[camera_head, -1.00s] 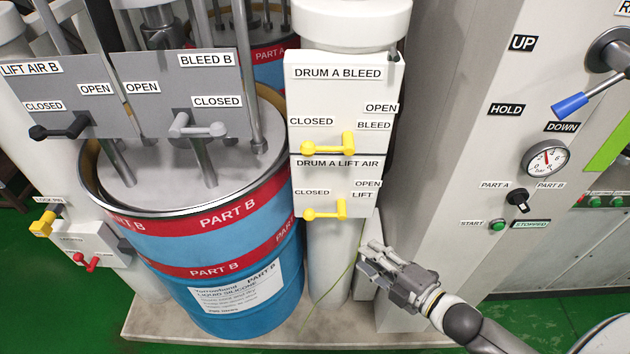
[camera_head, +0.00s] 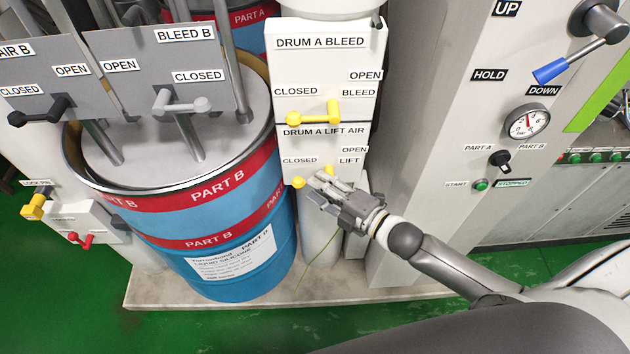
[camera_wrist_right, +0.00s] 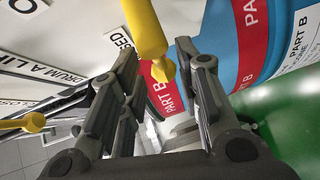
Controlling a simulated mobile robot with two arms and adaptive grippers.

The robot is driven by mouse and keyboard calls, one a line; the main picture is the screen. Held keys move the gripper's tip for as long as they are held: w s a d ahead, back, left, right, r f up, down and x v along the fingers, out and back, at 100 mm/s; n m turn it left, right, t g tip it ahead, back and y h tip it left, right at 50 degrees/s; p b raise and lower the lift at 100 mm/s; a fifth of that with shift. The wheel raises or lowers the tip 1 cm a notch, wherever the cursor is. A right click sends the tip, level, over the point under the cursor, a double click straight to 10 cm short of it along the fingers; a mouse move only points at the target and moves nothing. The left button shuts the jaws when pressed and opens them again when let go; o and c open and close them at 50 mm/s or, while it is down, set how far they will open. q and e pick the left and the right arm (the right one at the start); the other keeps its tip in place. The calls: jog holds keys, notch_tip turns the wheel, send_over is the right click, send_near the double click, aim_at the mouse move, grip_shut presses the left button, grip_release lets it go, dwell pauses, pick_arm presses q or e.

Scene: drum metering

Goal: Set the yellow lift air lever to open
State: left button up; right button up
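The yellow lift air lever (camera_head: 298,182) is on the lower white panel labelled DRUM A LIFT AIR. Its knob end is at the left, under CLOSED, and my right gripper hides part of its arm in the head view. My right gripper (camera_head: 322,182) is in front of the lower edge of this panel, just right of the knob. In the right wrist view the fingers (camera_wrist_right: 160,68) are open, with the yellow lever (camera_wrist_right: 147,28) reaching into the gap between them. I cannot tell whether they touch it. My left gripper is not in view.
A yellow bleed lever (camera_head: 313,117) sits just above on the DRUM A BLEED panel (camera_head: 325,60). The blue and red PART B drum (camera_head: 210,240) stands close to the left. The grey control cabinet (camera_head: 440,150) is to the right.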

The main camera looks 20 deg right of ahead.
jog(key=shift+x, duration=1.1)
jog(key=shift+c, duration=0.4)
grip_shut()
jog(key=shift+s+d, duration=0.1)
jog(key=shift+r, duration=0.1)
